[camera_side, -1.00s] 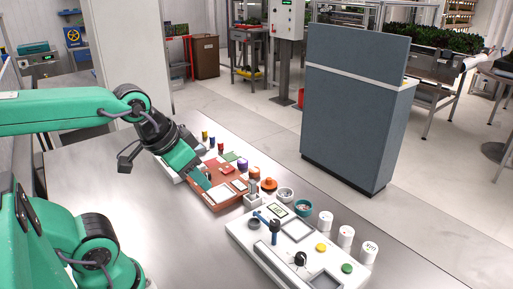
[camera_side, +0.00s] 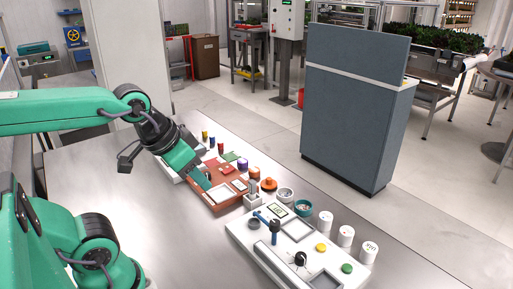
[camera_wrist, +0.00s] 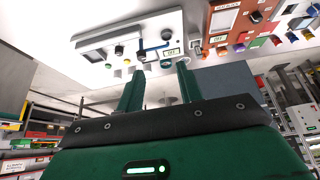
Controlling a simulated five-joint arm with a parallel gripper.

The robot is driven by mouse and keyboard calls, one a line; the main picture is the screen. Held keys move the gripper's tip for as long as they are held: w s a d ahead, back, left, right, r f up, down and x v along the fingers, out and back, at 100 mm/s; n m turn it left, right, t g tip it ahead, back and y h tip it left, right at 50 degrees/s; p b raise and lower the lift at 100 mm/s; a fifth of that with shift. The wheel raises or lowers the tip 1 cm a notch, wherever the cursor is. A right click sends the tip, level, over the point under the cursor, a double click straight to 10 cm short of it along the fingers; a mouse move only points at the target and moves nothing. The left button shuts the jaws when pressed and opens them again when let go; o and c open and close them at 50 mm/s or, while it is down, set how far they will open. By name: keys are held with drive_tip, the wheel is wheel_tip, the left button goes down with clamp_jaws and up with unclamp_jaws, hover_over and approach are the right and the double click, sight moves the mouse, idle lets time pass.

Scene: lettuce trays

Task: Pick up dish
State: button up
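My gripper (camera_side: 203,181) is tilted down over the brown panel (camera_side: 215,208) in the side view. In the wrist view its two green fingers (camera_wrist: 160,88) stand apart, with nothing gripped between them. Two small round dishes stand to the right of the gripper, one pale grey (camera_side: 286,198) and one teal (camera_side: 303,213) with small bits inside. Both are apart from the gripper. I cannot tell which one the task means.
The white panel (camera_side: 268,262) carries a blue-handled lever (camera_side: 274,233), a black knob (camera_side: 300,259), and yellow and green buttons. White jars (camera_side: 346,236) line its right side. An orange round piece (camera_side: 268,185) is near the dishes. Bare metal table lies to the left.

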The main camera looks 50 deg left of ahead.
drive_tip(key=shift+o, duration=0.2)
drive_tip(key=o, duration=0.8)
drive_tip(key=shift+c, duration=0.2)
drive_tip(key=w+a+f+n+g, duration=0.1)
drive_tip(key=w+a+n+g, duration=0.2)
drive_tip(key=w, duration=1.7)
drive_tip(key=w+a+f+n+g, duration=0.1)
drive_tip(key=w+a+f, duration=0.3)
drive_tip(key=w+f, duration=0.8)
wheel_tip(320, 180, down, 3)
drive_tip(key=shift+w+f+n+g, duration=0.1)
drive_tip(key=shift+w+n+g, duration=0.2)
drive_tip(key=shift+g, duration=0.5)
drive_tip(key=shift+f, duration=0.1)
